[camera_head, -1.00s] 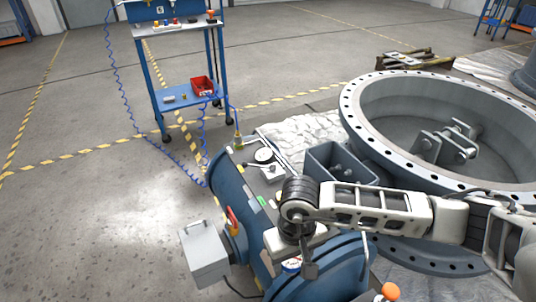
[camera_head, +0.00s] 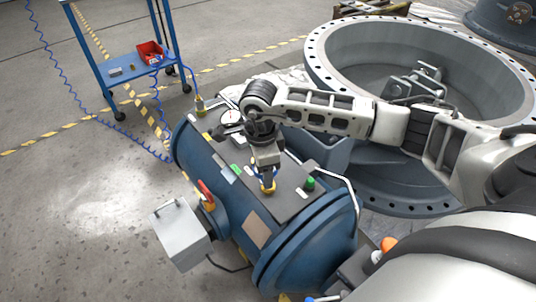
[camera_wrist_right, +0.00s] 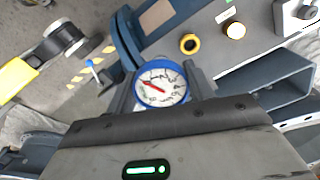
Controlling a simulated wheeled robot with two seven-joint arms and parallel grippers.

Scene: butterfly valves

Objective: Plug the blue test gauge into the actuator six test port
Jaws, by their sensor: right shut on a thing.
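My right gripper (camera_head: 267,180) is shut on the blue test gauge, which has a blue rim, white face and red needle (camera_wrist_right: 162,85). In the head view it points down over the dark top plate of the blue actuator (camera_head: 240,205), with yellow and blue showing at its tips. The wrist view shows a yellow-ringed round port (camera_wrist_right: 189,44) on the plate, just beyond the gauge and apart from it in that picture. I cannot read any number at the port. The gauge's lower end is hidden. My left gripper is not in view.
A green button (camera_head: 310,183) and a metal rail stand right of the gripper on the actuator. The large flanged valve ring (camera_head: 420,70) lies behind my arm.

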